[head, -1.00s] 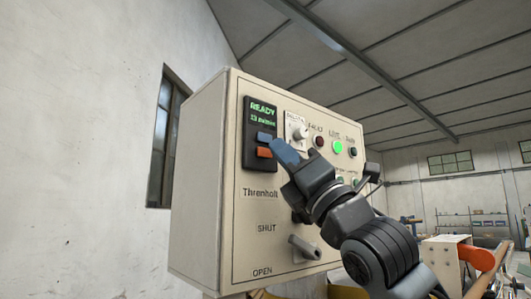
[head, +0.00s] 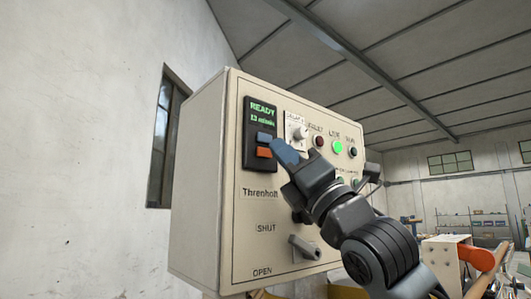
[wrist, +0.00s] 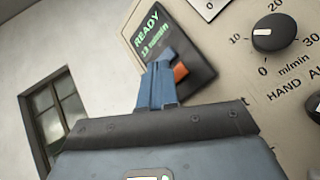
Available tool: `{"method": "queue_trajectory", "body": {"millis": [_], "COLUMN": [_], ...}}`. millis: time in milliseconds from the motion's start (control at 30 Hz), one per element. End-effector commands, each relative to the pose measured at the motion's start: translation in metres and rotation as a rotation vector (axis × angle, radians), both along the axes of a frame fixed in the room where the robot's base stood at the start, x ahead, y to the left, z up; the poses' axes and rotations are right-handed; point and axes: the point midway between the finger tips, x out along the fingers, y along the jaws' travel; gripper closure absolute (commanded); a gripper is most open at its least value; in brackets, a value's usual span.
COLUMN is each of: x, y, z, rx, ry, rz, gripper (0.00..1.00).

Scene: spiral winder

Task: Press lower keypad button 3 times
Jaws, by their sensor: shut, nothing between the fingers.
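The keypad (head: 259,133) is a dark panel on the beige control box, with a green "READY" display on top. Below the display are a blue-grey upper button (head: 264,137) and an orange lower button (head: 264,152). In the wrist view the orange lower button (wrist: 181,72) shows just right of the fingertips, and the blue button is mostly hidden. My gripper (head: 277,145) is shut and empty, its blue fingertips just right of the orange button in the head view. I cannot tell whether the tips touch the keypad. The wrist view also shows my gripper (wrist: 158,70).
A plain wall with a window (head: 167,135) stands at left.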

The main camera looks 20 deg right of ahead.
Motion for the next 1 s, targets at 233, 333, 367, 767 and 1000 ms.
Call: {"method": "queue_trajectory", "body": {"millis": [233,333,367,767,1000], "x": [0.0,0.0,0.0001,0.0082,0.0081], "y": [0.0,0.0,0.0,0.0027,0.0027], "z": [0.0,0.0,-0.0001,-0.0001,0.0002], "rx": [0.0,0.0,0.0,-0.001,0.0], "ry": [0.0,0.0,0.0,0.0,0.0], "rz": [0.0,0.0,0.0,-0.001,0.0], "gripper": [1.0,1.0,1.0,1.0,1.0]}}
